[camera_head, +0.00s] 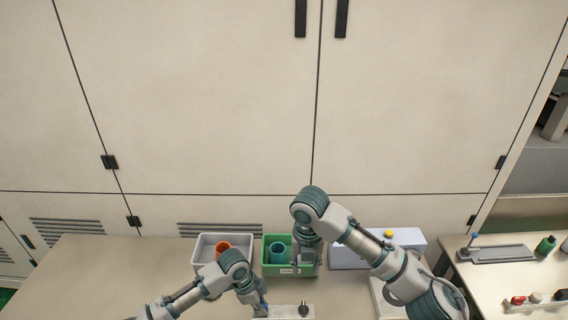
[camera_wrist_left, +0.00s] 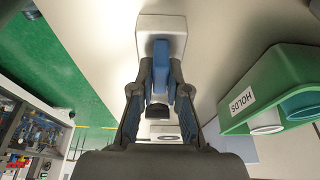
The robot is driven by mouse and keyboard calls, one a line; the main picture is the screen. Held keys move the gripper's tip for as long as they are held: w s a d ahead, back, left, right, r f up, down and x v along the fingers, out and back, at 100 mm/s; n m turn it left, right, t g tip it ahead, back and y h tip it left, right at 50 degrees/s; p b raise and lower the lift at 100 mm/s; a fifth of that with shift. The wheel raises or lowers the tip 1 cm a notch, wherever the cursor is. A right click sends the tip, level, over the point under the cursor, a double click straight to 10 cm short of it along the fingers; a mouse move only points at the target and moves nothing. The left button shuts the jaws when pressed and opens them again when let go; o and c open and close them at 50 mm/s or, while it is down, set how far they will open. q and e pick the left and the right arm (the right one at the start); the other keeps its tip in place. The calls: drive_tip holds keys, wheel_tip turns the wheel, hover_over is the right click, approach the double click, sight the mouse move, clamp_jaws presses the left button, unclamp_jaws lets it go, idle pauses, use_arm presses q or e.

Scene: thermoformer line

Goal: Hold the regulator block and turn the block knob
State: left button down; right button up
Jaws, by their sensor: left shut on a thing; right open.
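The regulator block (camera_head: 283,312) is a pale block at the bottom edge of the head view, partly cut off. Its dark block knob (camera_head: 303,309) stands upright on its right part. My left gripper (camera_head: 260,304) is shut on the block's left end. In the left wrist view, a pale block (camera_wrist_left: 160,25) lies at the tips of my left gripper (camera_wrist_left: 160,68), with blue surfaces between the fingers. My right gripper (camera_head: 306,264) is open and empty, above and behind the knob, in front of the green bin's right side. Its fingertips are small and hard to make out.
A grey bin (camera_head: 205,241) with an orange ring stands behind my left arm. A green bin (camera_head: 268,240) with a teal ring stands beside it. A pale box (camera_head: 345,256) with a yellow button is behind my right arm. A side table (camera_head: 486,280) holds a tray and small parts.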

use_arm(q)
drive_tip(key=c, duration=1.1)
unclamp_jaws()
drive_tip(key=p+v, duration=0.3)
drive_tip(key=v, duration=0.3)
drive_tip(key=d+p+v, duration=0.1)
drive_tip(key=p+v, duration=0.2)
drive_tip(key=v, duration=0.4)
drive_tip(key=d+p+v, duration=0.1)
drive_tip(key=p+v, duration=0.2)
drive_tip(key=v, duration=0.3)
drive_tip(key=shift+d+r, duration=0.1)
drive_tip(key=shift+r, duration=0.5)
use_arm(e)
wheel_tip(320, 180, up, 12)
drive_tip(key=shift+s+f+t, duration=0.15)
drive_tip(key=shift+s+t, duration=0.15)
drive_tip(key=shift+s, duration=0.05)
